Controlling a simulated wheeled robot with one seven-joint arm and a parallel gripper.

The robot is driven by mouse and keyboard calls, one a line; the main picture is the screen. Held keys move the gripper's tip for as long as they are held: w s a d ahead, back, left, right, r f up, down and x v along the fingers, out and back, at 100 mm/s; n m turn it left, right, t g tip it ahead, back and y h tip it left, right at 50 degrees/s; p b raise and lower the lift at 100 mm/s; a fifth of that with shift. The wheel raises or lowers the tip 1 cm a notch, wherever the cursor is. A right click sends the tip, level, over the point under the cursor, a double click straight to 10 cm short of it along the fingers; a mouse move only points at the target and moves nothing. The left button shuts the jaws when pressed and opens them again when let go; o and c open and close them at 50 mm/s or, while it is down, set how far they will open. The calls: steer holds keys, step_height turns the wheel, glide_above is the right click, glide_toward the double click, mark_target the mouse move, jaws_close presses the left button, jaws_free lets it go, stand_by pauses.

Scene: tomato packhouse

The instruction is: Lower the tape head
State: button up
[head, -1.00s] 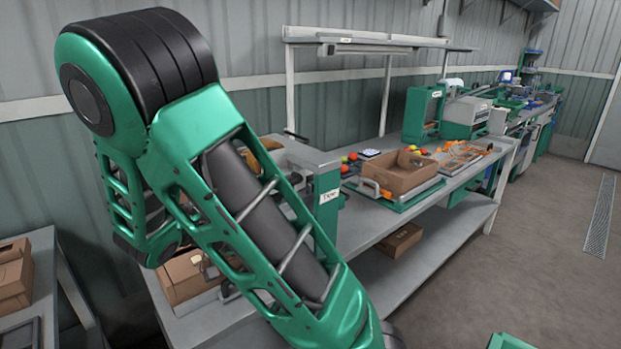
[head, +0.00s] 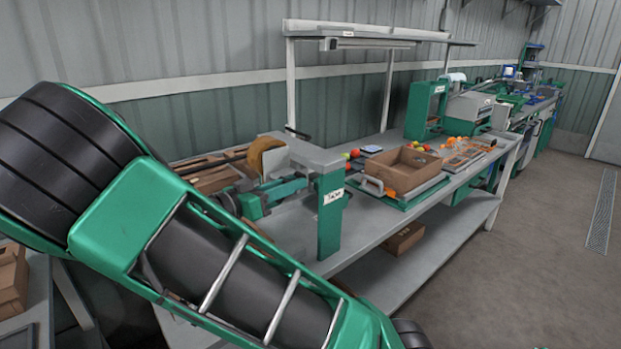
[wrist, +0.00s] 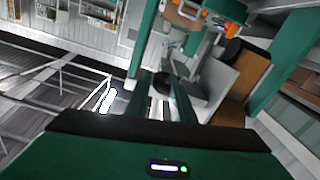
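The tape machine (head: 331,215) stands on the bench in the head view, with a green post and a white label reading TAPE. Its grey tape head (head: 312,155) sits raised at the top, with a brown tape roll (head: 268,158) at its left. My gripper is beside the machine, left of the post, partly hidden by my arm. In the wrist view my gripper (wrist: 167,92) has its two dark fingers apart, with a dark round part showing between them. I cannot tell whether the fingers touch anything. Grey and green machine parts lie just beyond them.
An open cardboard box (head: 404,172) stands on a green board right of the machine. Tomatoes and a small scale lie near it. A green frame (head: 425,108) stands farther along the bench. The floor (head: 530,240) at right is clear.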

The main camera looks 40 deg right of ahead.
steer(key=d, duration=0.7)
steer(key=shift+d, duration=0.15)
jaws_close()
